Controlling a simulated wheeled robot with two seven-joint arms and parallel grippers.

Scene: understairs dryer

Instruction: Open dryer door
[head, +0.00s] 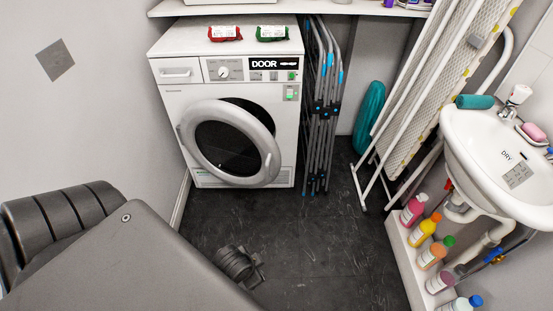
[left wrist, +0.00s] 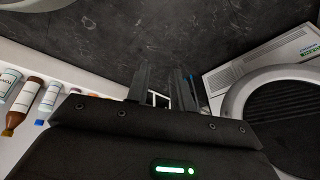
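The white dryer (head: 171,104) stands against the back wall. Its round door (head: 196,107) has a pale grey ring and dark glass. The door looks ajar, its right side swung out, with a dark gap at the upper right. The door ring also shows at the right of the left wrist view (left wrist: 238,100). My left gripper (left wrist: 162,80) has its two fingers apart with nothing between them. It is over the dark floor, clear of the door; in the head view its dark end (head: 240,265) shows low, in front of the dryer. My right gripper is not in view.
Folded drying racks (head: 322,110) stand right of the dryer. An ironing board (head: 430,95) leans beside a sink (head: 480,135). Several bottles (head: 413,210) line a white ledge at the right. Dark floor (head: 330,240) is free in the middle.

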